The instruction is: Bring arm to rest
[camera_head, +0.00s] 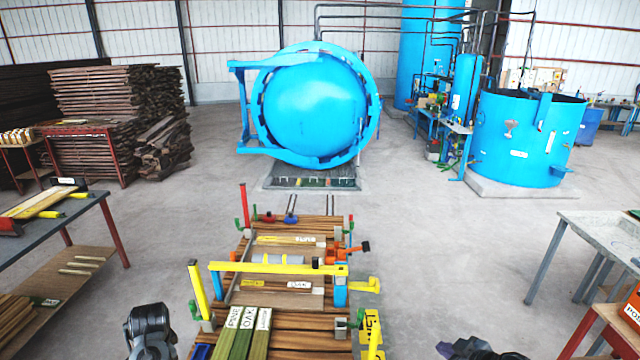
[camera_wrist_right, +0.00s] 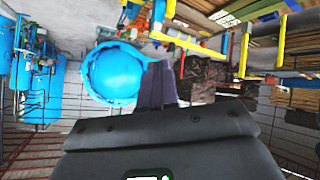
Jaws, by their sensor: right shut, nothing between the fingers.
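My right gripper (camera_head: 447,350) shows at the bottom edge of the head view, right of the loaded cart, with its dark wrist beside it. In the right wrist view its two dark purple fingers (camera_wrist_right: 157,86) are together with nothing between them. That view looks upside down across the hall. A dark part of my left arm (camera_head: 150,330) stands at the bottom left of the head view, left of the cart. I see no left fingers there. Neither arm visibly holds anything.
A cart with wooden boards (camera_head: 290,325) and a yellow bar (camera_head: 278,268) stands between my arms. The blue autoclave (camera_head: 312,105) is behind it, its round door facing me. Tables stand left (camera_head: 50,225) and right (camera_head: 590,235). Floor right of the cart is clear.

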